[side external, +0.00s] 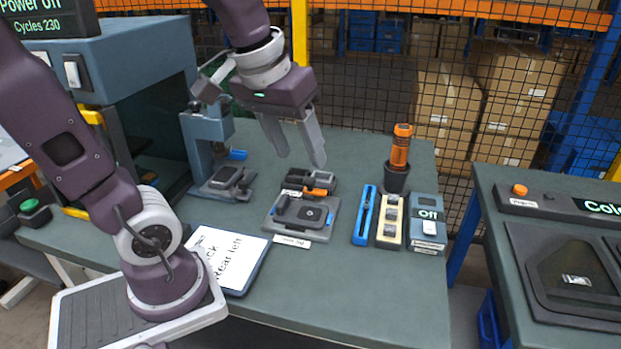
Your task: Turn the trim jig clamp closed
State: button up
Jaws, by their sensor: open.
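The trim jig (301,213) is a grey plate with a dark part on it, in the middle of the bench, with a white label at its front edge. An orange clamp piece (318,192) shows near the back of the jig; its exact position, open or closed, is too small to tell. My gripper (297,162) is above and behind the jig, pointing down. Its two grey fingers are apart with nothing between them, and it is clear of the jig.
A press-like fixture (207,140) stands left of the jig. A clipboard with paper (228,258) lies front left.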

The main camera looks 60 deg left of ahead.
jog(key=w+a+f+n+g, duration=0.2)
jog(key=w+a+f+n, duration=0.3)
jog(key=w+a, duration=0.5)
jog(key=n+g, duration=0.2)
jog(key=n, duration=0.6)
send_over(310, 180)
jog(key=shift+h, duration=0.3)
notch_tip(310, 180, down, 10)
jog(key=shift+f, duration=0.25)
notch_tip(310, 180, down, 7)
jog(key=shift+f, duration=0.1)
grip_shut()
